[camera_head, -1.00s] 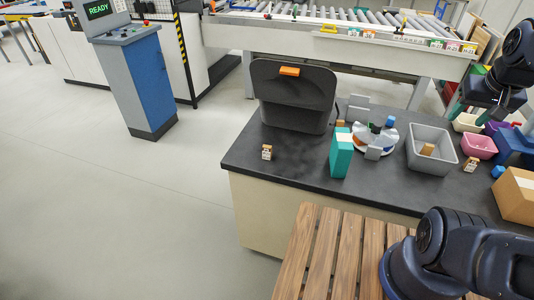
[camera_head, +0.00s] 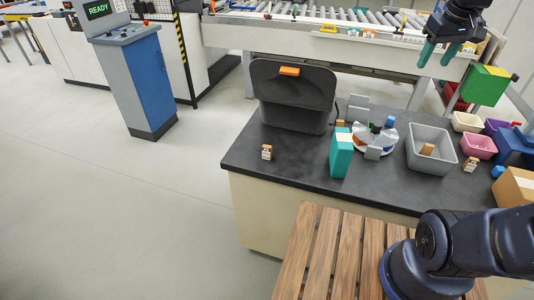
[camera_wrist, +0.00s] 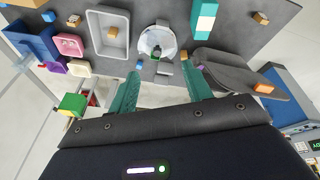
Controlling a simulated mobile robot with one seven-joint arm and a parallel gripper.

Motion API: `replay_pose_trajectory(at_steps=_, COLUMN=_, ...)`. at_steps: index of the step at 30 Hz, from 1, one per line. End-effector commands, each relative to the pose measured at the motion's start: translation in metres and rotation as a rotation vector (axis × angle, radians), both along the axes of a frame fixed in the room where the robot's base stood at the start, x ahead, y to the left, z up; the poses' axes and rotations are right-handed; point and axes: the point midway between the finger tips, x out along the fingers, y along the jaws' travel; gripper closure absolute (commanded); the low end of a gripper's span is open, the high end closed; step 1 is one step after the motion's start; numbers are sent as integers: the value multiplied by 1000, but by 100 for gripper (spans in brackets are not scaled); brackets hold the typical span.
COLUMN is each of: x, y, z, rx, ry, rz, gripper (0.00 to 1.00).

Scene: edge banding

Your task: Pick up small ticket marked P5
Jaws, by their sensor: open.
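I cannot read P5 on anything. One small wooden block with a white label (camera_head: 266,153) stands at the left of the dark counter (camera_head: 290,168). A similar labelled block (camera_head: 470,164) stands near its right end. Small cards, one of them a labelled card (camera_head: 354,33), sit along the conveyor's front edge; their marks are too small to read. My gripper (camera_head: 437,60) is open and empty, with teal fingers pointing down, high at the back right. In the wrist view, its fingers (camera_wrist: 161,75) are apart, with nothing between them.
A green box (camera_head: 484,85) stands at the right.

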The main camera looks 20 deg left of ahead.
Motion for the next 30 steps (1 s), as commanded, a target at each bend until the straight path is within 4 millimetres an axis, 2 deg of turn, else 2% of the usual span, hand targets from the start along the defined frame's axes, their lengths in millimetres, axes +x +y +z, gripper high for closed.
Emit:
replay_pose_trajectory(at_steps=1, x=10, y=18, z=2, rx=-13, ry=14, rz=56, gripper=50)
replay_pose_trajectory(at_steps=6, x=37, y=76, z=9, rx=-55, ry=52, rz=237, gripper=50)
replay_pose_trajectory(at_steps=11, x=54, y=137, z=9, rx=-91, ry=87, rz=409, gripper=50)
replay_pose_trajectory(at_steps=15, x=63, y=194, z=6, rx=-118, ry=117, rz=560, gripper=50)
replay_pose_trajectory(at_steps=24, x=59, y=321, z=-12, rx=-165, ry=177, rz=871, gripper=50)
replay_pose_trajectory(at_steps=30, x=49, y=371, z=-24, rx=-181, ry=203, rz=997, gripper=50)
